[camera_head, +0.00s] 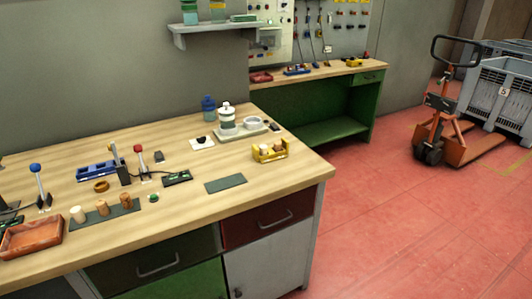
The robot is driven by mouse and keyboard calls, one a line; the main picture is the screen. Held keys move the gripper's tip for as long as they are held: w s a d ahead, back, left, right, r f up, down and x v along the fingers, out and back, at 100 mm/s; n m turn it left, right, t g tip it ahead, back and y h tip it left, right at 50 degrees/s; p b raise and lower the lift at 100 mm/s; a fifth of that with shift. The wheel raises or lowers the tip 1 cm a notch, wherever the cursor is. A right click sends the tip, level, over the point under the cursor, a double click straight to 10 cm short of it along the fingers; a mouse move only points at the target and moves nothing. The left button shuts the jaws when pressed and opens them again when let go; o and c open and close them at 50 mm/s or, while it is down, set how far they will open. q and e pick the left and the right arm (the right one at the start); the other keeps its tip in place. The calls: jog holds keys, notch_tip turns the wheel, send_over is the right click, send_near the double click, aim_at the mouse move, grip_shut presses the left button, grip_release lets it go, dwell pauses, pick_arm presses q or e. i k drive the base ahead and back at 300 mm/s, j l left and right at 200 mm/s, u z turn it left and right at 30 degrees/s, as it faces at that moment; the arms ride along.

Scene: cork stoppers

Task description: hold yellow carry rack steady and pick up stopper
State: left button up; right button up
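The yellow carry rack (270,157) stands on the wooden workbench, near its right end. It holds small cork-coloured pieces, too small to tell apart clearly. Three stoppers stand upright in a row on a dark green mat at the front left: a pale one (78,215), a brown one (102,208) and another brown one (126,201). Neither of my grippers shows in the head view, so nothing is seen touching the rack or the stoppers.
A reddish-brown tray (32,238) lies at the bench's front left. Red- and blue-knobbed levers and a blue rack (96,171) stand behind the stoppers. A dark mat (225,184) lies bare before the yellow rack. An orange pallet truck (438,130) stands on the red floor.

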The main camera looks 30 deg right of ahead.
aim_at(263, 148)
jog(key=i+l+u, duration=0.1)
jog(key=l, duration=0.3)
jog(key=i+l+u, duration=0.15)
jog(key=l, duration=0.3)
jog(key=i+l+u, duration=0.1)
jog(key=l, duration=0.35)
jog(key=i, duration=0.05)
